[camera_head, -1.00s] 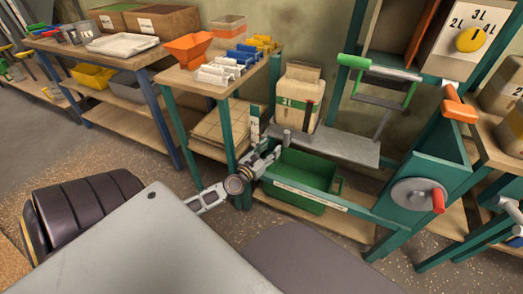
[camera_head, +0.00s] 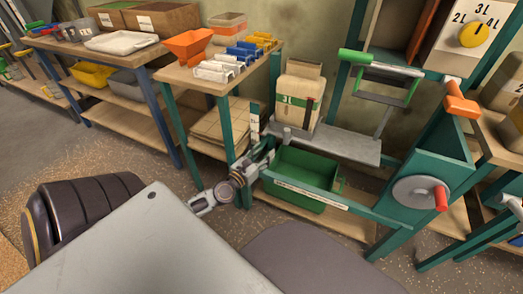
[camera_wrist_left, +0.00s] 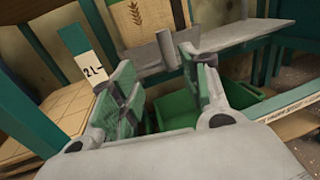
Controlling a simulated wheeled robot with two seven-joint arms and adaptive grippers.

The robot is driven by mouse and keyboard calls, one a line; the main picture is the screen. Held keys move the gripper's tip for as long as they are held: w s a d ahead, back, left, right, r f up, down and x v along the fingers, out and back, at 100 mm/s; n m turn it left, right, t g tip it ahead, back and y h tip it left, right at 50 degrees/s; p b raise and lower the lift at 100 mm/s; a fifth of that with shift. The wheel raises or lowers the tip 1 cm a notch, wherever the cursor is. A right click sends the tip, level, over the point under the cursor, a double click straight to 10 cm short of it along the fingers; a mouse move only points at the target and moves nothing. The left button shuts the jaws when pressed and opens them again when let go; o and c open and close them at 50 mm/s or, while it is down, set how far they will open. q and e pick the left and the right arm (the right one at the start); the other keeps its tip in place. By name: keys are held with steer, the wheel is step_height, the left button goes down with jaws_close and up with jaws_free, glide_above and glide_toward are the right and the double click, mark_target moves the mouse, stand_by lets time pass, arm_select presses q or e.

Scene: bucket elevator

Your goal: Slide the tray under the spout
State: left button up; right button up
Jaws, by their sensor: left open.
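A green tray (camera_head: 305,177) sits low in the teal frame, below the grey metal shelf. It also shows in the left wrist view (camera_wrist_left: 236,95), behind and to the right of my fingers. My left gripper (camera_head: 264,150) is at the tray's left end, near a frame post. In the left wrist view my gripper (camera_wrist_left: 158,92) is open, its two green-padded fingers apart. I cannot tell whether a finger touches the tray. A teal tapering chute (camera_head: 436,160) stands right of the tray; I cannot make out a spout for sure. My right gripper is out of view.
A paper sack (camera_head: 300,92) and a short grey post (camera_head: 286,138) are on the grey shelf (camera_head: 345,146) above the tray. A crank wheel (camera_head: 418,192) with a red handle is at the right. A post with a "2L" label (camera_wrist_left: 91,68) stands close left of my fingers.

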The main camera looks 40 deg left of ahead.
arm_select(q)
steer(key=shift+s, duration=0.55)
stand_by(0.4)
